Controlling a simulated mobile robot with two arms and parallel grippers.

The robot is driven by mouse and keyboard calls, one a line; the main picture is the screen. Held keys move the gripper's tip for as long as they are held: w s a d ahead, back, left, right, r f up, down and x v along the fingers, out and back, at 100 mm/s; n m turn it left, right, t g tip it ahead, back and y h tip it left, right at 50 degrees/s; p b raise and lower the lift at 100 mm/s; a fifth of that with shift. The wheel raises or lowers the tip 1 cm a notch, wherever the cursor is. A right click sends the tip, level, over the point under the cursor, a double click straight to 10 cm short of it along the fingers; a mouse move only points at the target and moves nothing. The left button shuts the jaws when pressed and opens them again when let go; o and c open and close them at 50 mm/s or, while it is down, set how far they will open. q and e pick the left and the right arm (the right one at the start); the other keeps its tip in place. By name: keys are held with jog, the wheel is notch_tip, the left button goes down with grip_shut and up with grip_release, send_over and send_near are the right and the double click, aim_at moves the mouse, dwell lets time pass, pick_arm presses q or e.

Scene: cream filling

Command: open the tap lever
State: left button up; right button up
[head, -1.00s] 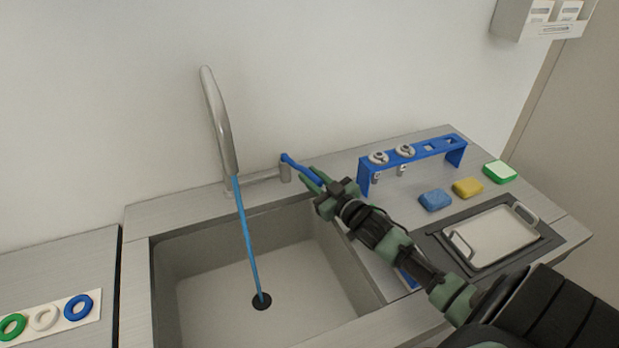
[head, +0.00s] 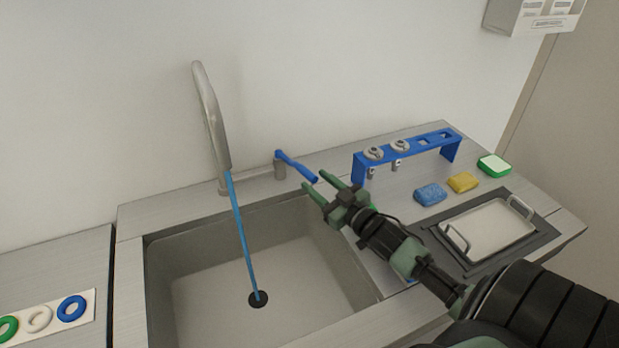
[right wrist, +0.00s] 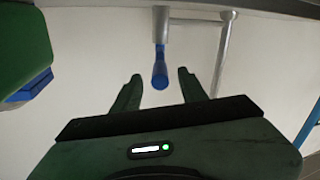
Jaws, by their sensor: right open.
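The blue tap lever (head: 297,166) sticks out from the short metal post of the tap, behind the sink's right part. The curved metal tap spout (head: 211,115) stands to its left, and a blue stream of water (head: 243,240) runs from it into the sink drain. My right gripper (head: 316,184) is open and empty, with its green fingertips just off the lever's free end. In the right wrist view the lever (right wrist: 160,72) shows between the two spread fingers (right wrist: 158,88), apparently touching neither. My left gripper is not in view.
The sink basin (head: 330,262) lies below my right gripper. A blue rack (head: 361,172) with metal nozzles stands right of the lever. Blue, yellow and green sponges (head: 462,182) and a metal tray (head: 487,230) lie further right. Coloured rings (head: 71,308) lie at the left.

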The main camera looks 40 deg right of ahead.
jog(key=s, duration=0.2)
jog(key=shift+s, duration=0.35)
